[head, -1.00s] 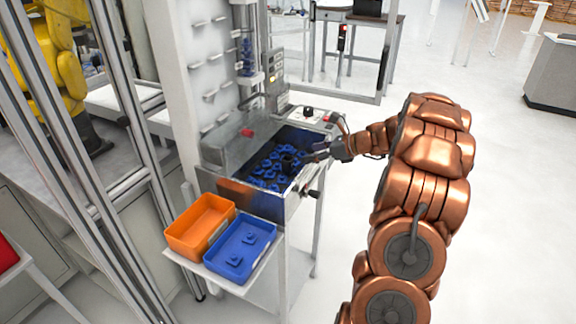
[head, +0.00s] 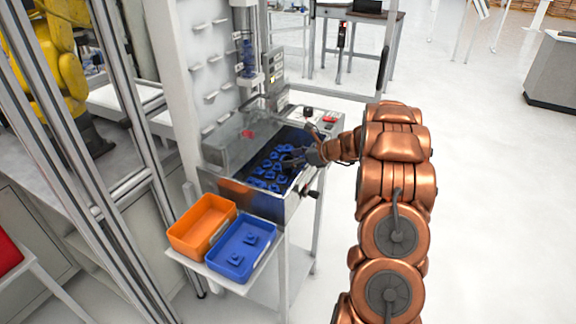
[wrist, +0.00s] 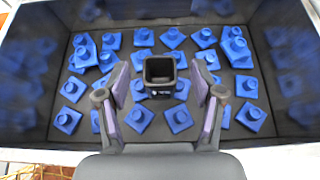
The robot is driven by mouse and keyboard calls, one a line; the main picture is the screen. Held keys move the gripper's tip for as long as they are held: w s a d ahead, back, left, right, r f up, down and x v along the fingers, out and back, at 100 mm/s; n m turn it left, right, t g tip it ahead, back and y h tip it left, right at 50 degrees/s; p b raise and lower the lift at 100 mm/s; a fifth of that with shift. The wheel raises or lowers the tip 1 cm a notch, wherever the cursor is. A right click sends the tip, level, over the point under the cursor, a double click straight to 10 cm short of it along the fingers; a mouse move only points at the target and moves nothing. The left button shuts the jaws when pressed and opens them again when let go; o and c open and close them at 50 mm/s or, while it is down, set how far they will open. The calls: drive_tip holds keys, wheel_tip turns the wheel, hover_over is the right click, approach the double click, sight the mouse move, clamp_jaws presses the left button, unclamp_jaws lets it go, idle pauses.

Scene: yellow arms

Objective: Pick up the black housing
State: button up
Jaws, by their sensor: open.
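The black housing (wrist: 160,76) shows in the wrist view as a small, square, open-topped black part among blue parts in the dark bin (wrist: 40,112). My gripper (wrist: 160,84) is open, with one finger to the left and one to the right of the housing. I see a gap on both sides, so the fingers do not appear to touch it. In the head view my gripper (head: 291,158) reaches into the bin from the right. The housing cannot be made out there.
Several blue parts (wrist: 144,37) lie around the housing on the bin floor. The bin walls rise close on the sides. An orange tray (head: 190,240) and a blue tray (head: 262,228) holding blue parts stand in front of the machine. A black-knobbed handle (head: 312,193) sticks out nearby.

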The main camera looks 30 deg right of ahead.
drive_tip(key=shift+c, duration=0.3)
drive_tip(key=c, duration=1)
